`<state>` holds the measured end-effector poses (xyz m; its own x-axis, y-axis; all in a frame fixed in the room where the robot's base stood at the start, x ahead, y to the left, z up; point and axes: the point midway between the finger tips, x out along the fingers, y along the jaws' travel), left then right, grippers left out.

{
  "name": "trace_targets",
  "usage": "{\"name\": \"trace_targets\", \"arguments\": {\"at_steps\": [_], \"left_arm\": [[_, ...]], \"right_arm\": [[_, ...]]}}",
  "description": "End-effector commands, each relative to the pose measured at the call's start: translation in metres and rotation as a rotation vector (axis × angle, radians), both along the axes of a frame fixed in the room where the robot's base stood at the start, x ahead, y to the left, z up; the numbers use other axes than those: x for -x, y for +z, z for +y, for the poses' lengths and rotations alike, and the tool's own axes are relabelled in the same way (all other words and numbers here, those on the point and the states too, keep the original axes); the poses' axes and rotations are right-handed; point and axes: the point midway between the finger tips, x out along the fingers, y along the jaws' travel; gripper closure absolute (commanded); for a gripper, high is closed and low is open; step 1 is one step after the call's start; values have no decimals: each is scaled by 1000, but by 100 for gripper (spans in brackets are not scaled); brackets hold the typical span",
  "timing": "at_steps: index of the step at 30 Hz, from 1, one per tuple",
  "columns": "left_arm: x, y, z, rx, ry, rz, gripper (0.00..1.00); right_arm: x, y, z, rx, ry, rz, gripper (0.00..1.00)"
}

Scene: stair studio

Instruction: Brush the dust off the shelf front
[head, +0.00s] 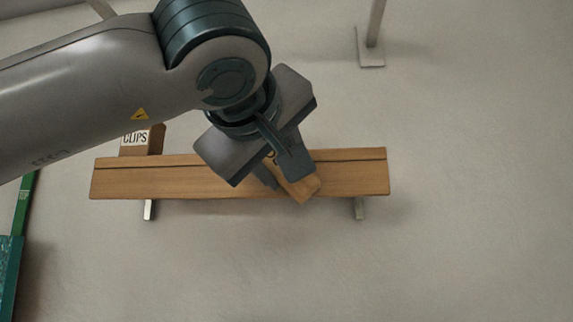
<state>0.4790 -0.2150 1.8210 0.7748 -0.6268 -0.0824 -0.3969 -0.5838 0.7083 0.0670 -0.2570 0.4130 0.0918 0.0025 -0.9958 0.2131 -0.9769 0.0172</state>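The wooden shelf (350,176) is mounted across the middle of the head view, its long front face toward me. My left gripper (285,180) comes in from the upper left and is in front of the shelf, right of its middle. Its fingers are around a tilted wooden block-like piece (306,190), which looks like the brush. The piece overlaps the shelf front and its lower end reaches past the bottom edge. Whether it touches the face I cannot tell. No dust is clearly visible on the front. My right gripper is not in view.
A small brown box (155,139) labelled "CLIPS" stands on the shelf's left end, partly behind my arm. A green object (10,270) is at the lower left edge. A post with a base plate (371,52) is above. The wall at right is clear.

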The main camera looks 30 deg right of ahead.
Motion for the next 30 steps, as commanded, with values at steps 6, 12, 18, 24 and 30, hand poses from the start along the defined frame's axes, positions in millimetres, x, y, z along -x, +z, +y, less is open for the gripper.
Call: {"name": "trace_targets", "arguments": {"at_steps": [6, 12, 18, 24, 30], "left_arm": [[-1, 0, 1, 1, 0, 1, 84], [-7, -1, 9, 1, 2, 1, 84], [-15, -1, 21, 1, 1, 1, 84], [-20, 0, 29, 1, 1, 0, 84], [-21, 0, 30, 1, 0, 1, 84]], "right_arm": [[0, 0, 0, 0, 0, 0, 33], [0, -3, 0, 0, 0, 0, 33], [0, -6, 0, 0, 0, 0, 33], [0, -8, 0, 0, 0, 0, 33], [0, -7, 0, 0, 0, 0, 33]]}}
